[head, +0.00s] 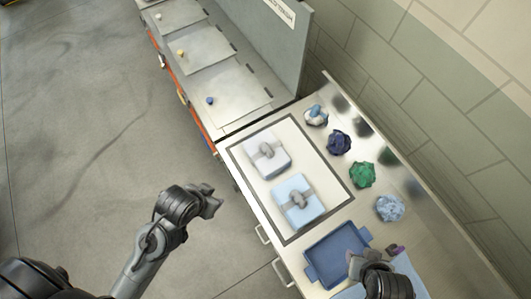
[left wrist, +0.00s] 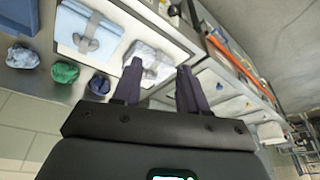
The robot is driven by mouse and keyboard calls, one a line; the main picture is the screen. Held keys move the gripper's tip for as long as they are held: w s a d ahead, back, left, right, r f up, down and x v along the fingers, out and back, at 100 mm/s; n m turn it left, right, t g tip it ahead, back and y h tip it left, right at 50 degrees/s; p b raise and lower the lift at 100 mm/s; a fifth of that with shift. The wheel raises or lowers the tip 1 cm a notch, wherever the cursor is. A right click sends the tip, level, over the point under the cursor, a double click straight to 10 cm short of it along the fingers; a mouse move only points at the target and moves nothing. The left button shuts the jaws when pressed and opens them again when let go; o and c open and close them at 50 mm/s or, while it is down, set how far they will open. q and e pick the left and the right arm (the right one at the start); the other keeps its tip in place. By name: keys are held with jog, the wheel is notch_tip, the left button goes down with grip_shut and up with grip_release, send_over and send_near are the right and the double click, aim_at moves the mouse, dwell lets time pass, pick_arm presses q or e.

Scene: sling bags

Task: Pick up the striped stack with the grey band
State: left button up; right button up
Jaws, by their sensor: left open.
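Two folded stacks, each with a grey band tied on top, lie on a white mat with a dark border (head: 240,158). The pale whitish stack (head: 266,156) is farther back and the light blue stack (head: 298,201) nearer. Stripes are too small to make out surely in the head view. In the left wrist view the pale stack (left wrist: 146,62) shows between and beyond my open fingers (left wrist: 158,92), and the light blue stack (left wrist: 90,28) lies left of it. My left gripper (head: 214,200) is apart from both, left of the table. My right gripper (head: 362,262) is beside the blue tray; its jaws are unclear.
Several crumpled bundles line the table's right side: blue-white (head: 316,115), navy (head: 339,142), green (head: 363,174) and pale blue (head: 390,207). A blue tray (head: 325,262) is at the near end. A grey bench with panels (head: 225,98) adjoins behind. A wall stands right.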

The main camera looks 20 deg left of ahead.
pick_arm(q)
jog(key=o, duration=1.1)
